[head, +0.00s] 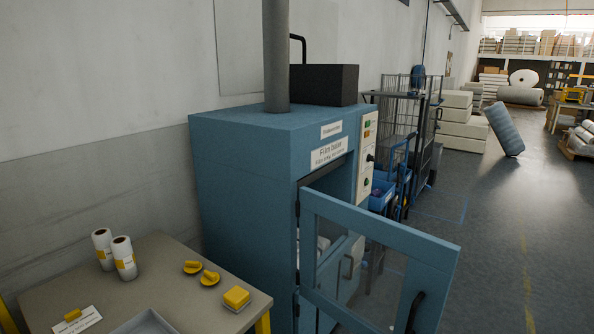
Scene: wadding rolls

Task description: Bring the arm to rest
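Neither of my grippers and no part of my arms shows in the head view. A blue-grey film baler (240,170) stands in the middle of the view, against the wall. Its framed door (432,252) stands open and swings out toward the lower right. Pale material (323,243) shows dimly inside, partly hidden by the door frame. A control panel (366,160) with coloured buttons is on the baler's right front edge.
A table (60,280) at lower left holds two white rolls (124,258), several yellow items (237,297) and a grey tray (146,324). Wire cages (400,125) stand behind the baler. A grey-blue roll (505,130) leans farther back. The floor at right is clear.

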